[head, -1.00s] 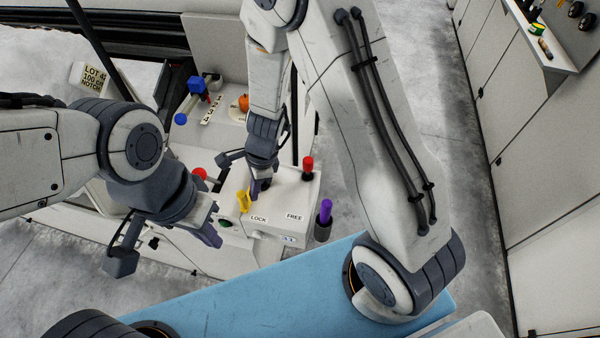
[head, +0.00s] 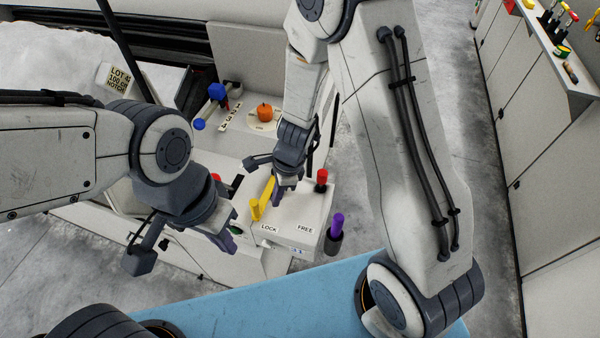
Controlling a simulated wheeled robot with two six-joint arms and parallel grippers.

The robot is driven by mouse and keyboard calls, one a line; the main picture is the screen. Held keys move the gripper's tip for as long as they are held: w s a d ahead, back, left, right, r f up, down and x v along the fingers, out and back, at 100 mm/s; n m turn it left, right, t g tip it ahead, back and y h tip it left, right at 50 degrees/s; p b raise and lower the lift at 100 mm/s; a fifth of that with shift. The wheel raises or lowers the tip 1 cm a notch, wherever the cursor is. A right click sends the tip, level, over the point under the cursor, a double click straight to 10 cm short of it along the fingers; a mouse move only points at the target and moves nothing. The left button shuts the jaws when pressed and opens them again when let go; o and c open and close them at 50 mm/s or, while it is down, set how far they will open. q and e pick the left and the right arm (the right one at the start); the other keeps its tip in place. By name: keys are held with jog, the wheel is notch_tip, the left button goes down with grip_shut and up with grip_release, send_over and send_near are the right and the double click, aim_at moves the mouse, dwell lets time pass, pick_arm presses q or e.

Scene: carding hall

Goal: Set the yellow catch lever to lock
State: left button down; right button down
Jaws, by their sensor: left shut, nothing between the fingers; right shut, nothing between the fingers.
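The yellow catch lever (head: 256,208) is on the top of a white box (head: 320,205). Its grip end lies just behind the LOCK label (head: 269,229), on the left, away from the FREE label (head: 305,231). My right gripper (head: 278,198) is shut and points down just right of the lever's bar; it hides part of the box top behind it. I cannot tell whether it touches the bar. My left gripper (head: 229,242) is shut and empty, in front and to the left of the box.
A red handle (head: 322,180) stands at the box's right, and a purple one (head: 336,226) in a dark holder at its right side. Behind are a blue handle (head: 216,91) and an orange knob (head: 264,112). My blue deck (head: 270,300) is in front.

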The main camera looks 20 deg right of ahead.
jog(key=d+p+v, duration=0.1)
jog(key=p+v, duration=0.2)
jog(key=v, duration=0.7)
jog(key=shift+p, duration=0.3)
jog(key=s+a+r+n+h, duration=0.1)
jog(key=s+a+r+n, duration=0.1)
jog(key=s+r+n, duration=0.3)
jog(key=s+a+r+n+b, duration=0.1)
jog(key=s+r+n, duration=0.5)
jog(key=s+n, duration=0.6)
jog(key=a+n, duration=0.1)
jog(key=n, duration=0.7)
jog(key=shift+s+a+n+h, duration=0.15)
jog(key=shift+s+n+h, duration=0.15)
jog(key=shift+h, duration=0.1)
